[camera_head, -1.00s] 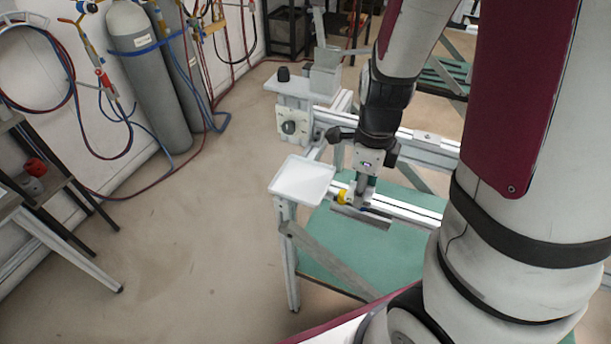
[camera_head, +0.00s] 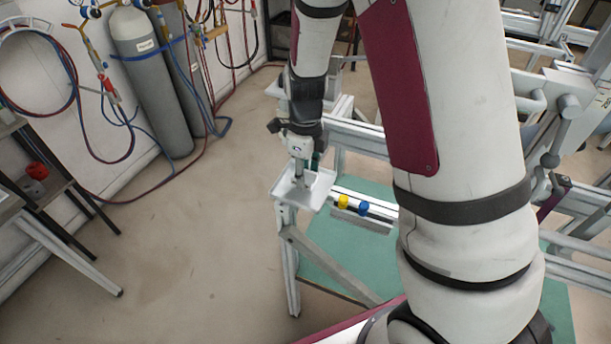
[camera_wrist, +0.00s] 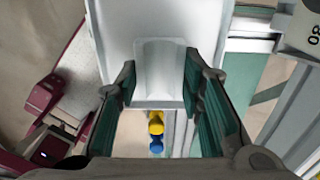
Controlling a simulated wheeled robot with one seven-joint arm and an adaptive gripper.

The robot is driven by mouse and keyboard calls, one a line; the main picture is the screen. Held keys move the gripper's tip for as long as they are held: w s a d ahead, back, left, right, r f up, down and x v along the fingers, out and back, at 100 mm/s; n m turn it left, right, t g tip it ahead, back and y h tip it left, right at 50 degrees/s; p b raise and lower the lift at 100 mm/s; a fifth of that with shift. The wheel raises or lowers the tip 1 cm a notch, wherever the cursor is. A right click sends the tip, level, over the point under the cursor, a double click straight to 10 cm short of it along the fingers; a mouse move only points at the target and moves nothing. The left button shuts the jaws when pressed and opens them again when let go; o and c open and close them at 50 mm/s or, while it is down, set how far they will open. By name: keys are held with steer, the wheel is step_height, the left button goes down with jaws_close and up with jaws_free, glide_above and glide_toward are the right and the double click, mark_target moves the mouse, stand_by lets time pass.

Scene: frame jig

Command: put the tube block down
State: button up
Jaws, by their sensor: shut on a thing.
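The tube block (camera_wrist: 162,75) is a pale grey piece with a rounded groove along it. In the wrist view it sits between the teal-padded fingers of my gripper (camera_wrist: 160,88), which is shut on it. In the head view my gripper (camera_head: 299,172) points down over the white tray (camera_head: 320,195) on the corner of the frame. The tray's white surface (camera_wrist: 120,22) also shows behind the block in the wrist view. I cannot tell whether the block touches the tray.
A yellow piece (camera_head: 343,202) and a blue piece (camera_head: 364,208) sit on the rail right of the tray. Gas cylinders (camera_head: 150,85) stand at the left wall. Floor left of the frame is clear.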

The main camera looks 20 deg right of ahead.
steer(key=shift+f, duration=0.7)
steer(key=shift+f, duration=0.1)
steer(key=o, duration=1.2)
step_height(320, 180, up, 12)
steer(key=s+r+n+t, duration=0.2)
steer(key=s+r+n, duration=0.6)
steer(key=n, duration=0.5)
steer(key=s+r+n+t, duration=0.3)
steer(key=s+r+n, duration=0.5)
steer(key=s+n, duration=0.5)
steer(key=shift+a+n, duration=0.15)
steer(key=shift+n, duration=0.35)
